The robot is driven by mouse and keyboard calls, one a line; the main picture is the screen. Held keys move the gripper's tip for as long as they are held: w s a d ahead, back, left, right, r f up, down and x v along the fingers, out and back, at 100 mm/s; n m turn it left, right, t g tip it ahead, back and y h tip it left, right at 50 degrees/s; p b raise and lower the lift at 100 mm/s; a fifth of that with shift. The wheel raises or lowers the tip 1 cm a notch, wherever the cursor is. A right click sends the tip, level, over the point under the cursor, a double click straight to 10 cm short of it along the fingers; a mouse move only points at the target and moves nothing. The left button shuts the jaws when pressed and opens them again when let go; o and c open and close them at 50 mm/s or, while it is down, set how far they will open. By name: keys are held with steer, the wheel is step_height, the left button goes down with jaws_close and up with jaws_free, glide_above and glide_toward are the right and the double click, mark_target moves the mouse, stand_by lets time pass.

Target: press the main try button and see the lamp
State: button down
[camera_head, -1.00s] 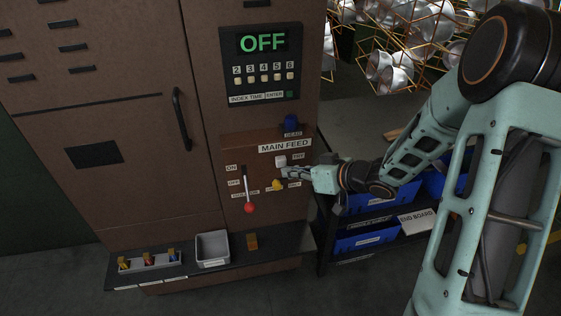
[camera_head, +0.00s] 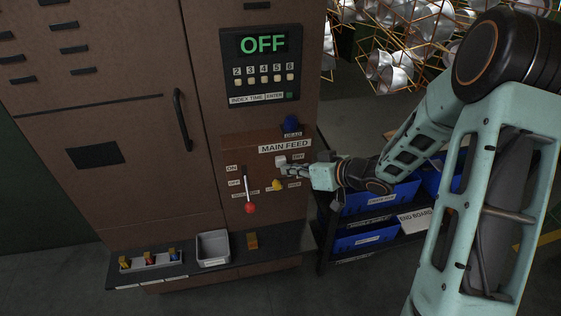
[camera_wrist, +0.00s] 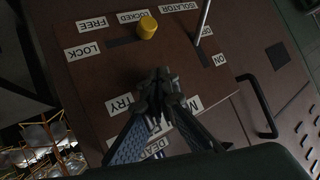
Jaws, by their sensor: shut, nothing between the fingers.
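The white try button (camera_head: 280,160) sits under the MAIN FEED label (camera_head: 285,147) on the brown cabinet panel, beside a TRY label (camera_wrist: 121,104). The blue lamp (camera_head: 291,123), labelled DEAD, is above that; I see no clear glow on it. My gripper (camera_head: 285,169) is shut and empty, its tips at the lower edge of the button in the head view. In the wrist view, my shut gripper (camera_wrist: 160,82) hides the button, so I cannot tell whether they touch.
A yellow knob (camera_head: 277,185) is just below my gripper. A red-ended isolator lever (camera_head: 250,208) stands to its left. The display (camera_head: 262,43) above reads OFF. Blue bins (camera_head: 385,196) are on a rack at right. A ledge (camera_head: 190,270) holds small trays.

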stand_by(0.3)
steer(key=shift+s+d, duration=0.15)
steer(key=shift+s, duration=0.4)
steer(key=s+d+p, duration=0.1)
steer(key=s, duration=0.5)
steer(key=shift+d, duration=0.35)
steer(key=shift+w, duration=0.15)
stand_by(0.4)
